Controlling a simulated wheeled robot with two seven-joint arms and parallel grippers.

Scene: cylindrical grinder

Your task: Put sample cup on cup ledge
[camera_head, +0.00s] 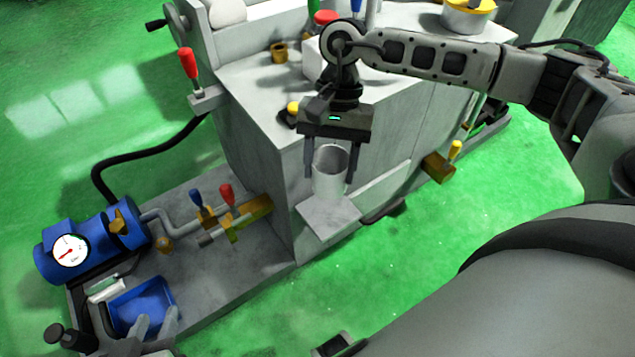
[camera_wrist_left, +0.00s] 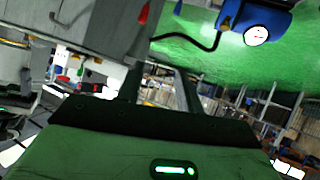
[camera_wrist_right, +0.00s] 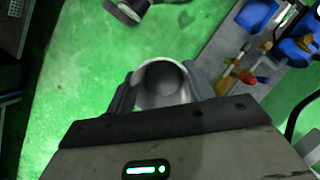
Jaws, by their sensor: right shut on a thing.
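The sample cup (camera_head: 329,180) is a light grey open cup, upright between the fingers of my right gripper (camera_head: 330,172). In the right wrist view the cup (camera_wrist_right: 163,84) shows its open rim between the two fingers. The cup ledge (camera_head: 330,221) is a flat grey plate at the machine's front corner. The cup's lower end overlaps the ledge's back part in the head view; I cannot tell whether they touch. My left gripper (camera_wrist_left: 161,88) shows in the left wrist view with its fingers apart and nothing between them.
The grey machine body (camera_head: 262,105) stands right behind the cup. A blue motor with a gauge (camera_head: 70,249), a blue tray (camera_head: 150,300) and red and blue valve handles (camera_head: 227,194) are at the left. Green floor (camera_head: 400,285) is open in front of the ledge.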

